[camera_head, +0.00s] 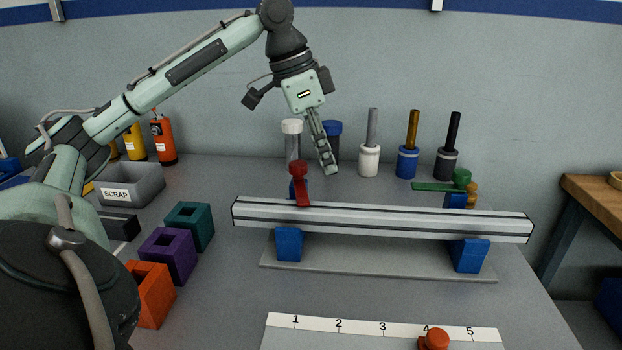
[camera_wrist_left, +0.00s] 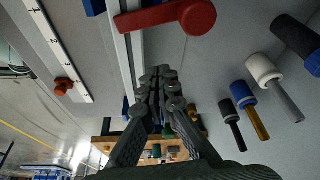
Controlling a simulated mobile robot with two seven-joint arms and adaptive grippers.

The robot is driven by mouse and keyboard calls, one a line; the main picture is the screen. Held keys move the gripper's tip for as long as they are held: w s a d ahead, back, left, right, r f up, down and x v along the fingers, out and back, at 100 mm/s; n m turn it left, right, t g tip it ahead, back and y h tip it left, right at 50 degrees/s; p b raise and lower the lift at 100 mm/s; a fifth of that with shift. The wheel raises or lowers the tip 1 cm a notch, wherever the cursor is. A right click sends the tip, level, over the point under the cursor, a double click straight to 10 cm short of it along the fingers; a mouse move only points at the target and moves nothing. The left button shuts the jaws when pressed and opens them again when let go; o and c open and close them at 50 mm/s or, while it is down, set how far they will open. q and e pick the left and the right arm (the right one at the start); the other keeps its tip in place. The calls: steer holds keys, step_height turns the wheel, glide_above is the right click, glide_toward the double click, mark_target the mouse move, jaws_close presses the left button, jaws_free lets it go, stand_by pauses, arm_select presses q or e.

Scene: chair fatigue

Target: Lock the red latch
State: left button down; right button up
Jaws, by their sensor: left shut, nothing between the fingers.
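The red latch (camera_head: 302,192) is on a blue block behind the left part of the white beam (camera_head: 400,218). Its arm points toward the front and overlaps the beam's top; its round knob is at the back. In the left wrist view the red latch (camera_wrist_left: 196,17) shows at the top, with its arm reaching left across the beam (camera_wrist_left: 127,50). My left gripper (camera_head: 329,168) is shut and empty, pointing down behind the beam, just right of the latch and apart from it. Its closed fingers show in the wrist view (camera_wrist_left: 158,78). My right gripper is not in view.
A green latch (camera_head: 436,187) lies along the beam's back at the right. Several capped cylinders, including a white one (camera_head: 369,161), stand behind. Coloured blocks (camera_head: 163,252) and a scrap bin (camera_head: 131,184) are at left. A numbered strip (camera_head: 360,327) lies in front.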

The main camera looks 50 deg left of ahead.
mark_target(300, 181)
arm_select(q)
steer(key=shift+s+a+f, duration=0.25)
steer(key=shift+s+f, duration=0.1)
steer(key=shift+f, duration=0.3)
steer(key=shift+s+a+f, duration=0.25)
steer(key=shift+s+f, duration=0.05)
steer(key=shift+f, duration=0.4)
steer(key=shift+s+a+f, duration=0.25)
steer(key=shift+s+f, duration=0.1)
steer(key=shift+f, duration=0.3)
steer(key=shift+a+f, duration=0.1)
